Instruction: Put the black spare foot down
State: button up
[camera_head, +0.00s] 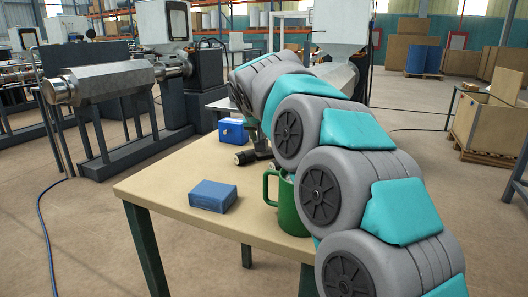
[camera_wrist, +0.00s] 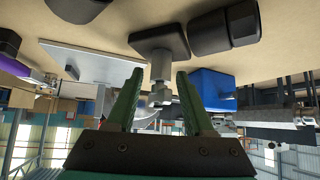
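The black spare foot (camera_wrist: 160,40) shows in the wrist view, which looks upside down. Its dark square pad is against the tabletop and its metal stem (camera_wrist: 160,67) points away from the table, with a nut-like part below it in the picture. My gripper (camera_wrist: 158,72) has its two green fingers spread on either side of the stem. A gap shows between each fingertip and the stem, so it is open and not clamping the foot. In the head view my arm hides most of the gripper and the foot.
The table (camera_head: 160,190) also holds a blue block (camera_head: 212,196), a blue box (camera_head: 232,131), a green mug (camera_head: 287,205) close to my arm, and a black cylindrical part (camera_head: 244,157). The black part also shows near the foot in the wrist view (camera_wrist: 224,24). The table's front left is clear.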

grip_shut()
dwell(0.8)
